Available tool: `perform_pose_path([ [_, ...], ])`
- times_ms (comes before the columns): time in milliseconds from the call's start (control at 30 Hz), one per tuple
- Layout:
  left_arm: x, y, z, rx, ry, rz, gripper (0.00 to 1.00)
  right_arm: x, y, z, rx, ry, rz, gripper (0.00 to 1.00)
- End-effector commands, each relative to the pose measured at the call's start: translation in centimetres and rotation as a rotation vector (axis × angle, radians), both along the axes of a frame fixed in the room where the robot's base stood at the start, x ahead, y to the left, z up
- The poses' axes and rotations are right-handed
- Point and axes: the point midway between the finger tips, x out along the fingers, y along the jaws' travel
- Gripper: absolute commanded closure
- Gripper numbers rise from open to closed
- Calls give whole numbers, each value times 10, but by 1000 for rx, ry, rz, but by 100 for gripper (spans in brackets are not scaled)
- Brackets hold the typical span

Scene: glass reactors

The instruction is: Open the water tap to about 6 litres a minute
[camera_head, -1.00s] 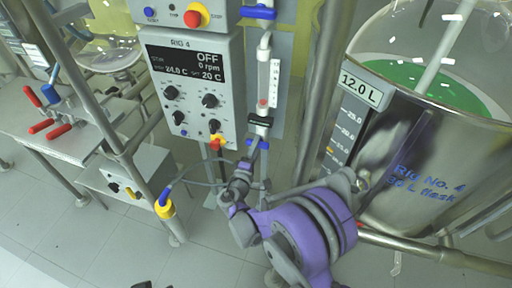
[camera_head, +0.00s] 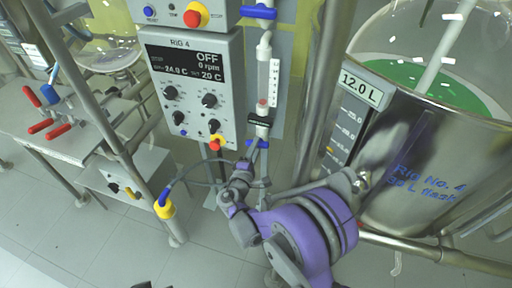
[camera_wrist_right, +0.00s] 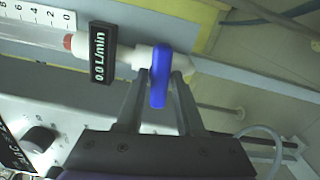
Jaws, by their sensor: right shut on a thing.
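The water tap's blue handle (camera_wrist_right: 159,76) stands between the fingertips of my right gripper (camera_wrist_right: 160,82) in the right wrist view. The gripper is shut on it. In the head view the handle (camera_head: 257,143) shows at the lower end of the flow tube, with my right gripper (camera_head: 252,156) reaching it from below. A black flow display (camera_wrist_right: 100,53) beside the tap reads 0.0 L/min. The clear flow tube (camera_head: 269,80) has a printed scale and a red float (camera_head: 262,103) near its bottom. My left gripper is not in view.
The Rig 4 control box (camera_head: 190,90) with knobs and a screen reading OFF stands just left of the tube. Another blue handle (camera_head: 258,12) sits higher on the pipe.

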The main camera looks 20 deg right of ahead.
Motion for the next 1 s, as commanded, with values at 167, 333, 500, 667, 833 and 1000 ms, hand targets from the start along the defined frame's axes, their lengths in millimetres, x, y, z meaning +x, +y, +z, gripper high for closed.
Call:
perform_pose_path([
  [167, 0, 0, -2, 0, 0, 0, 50, 0, 0, 0, -126, 85, 0, 100],
  [333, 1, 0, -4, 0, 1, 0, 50, 0, 0, 0, -260, 176, 0, 100],
  [500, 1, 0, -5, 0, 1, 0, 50, 0, 0, 0, -393, 265, 1, 100],
  [667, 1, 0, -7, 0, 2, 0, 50, 0, 0, 0, -509, 344, 1, 100],
  [833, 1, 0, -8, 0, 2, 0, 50, 0, 1, 0, -611, 413, 1, 100],
  [1000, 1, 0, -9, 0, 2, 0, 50, 0, 1, 0, -686, 464, 1, 100],
])
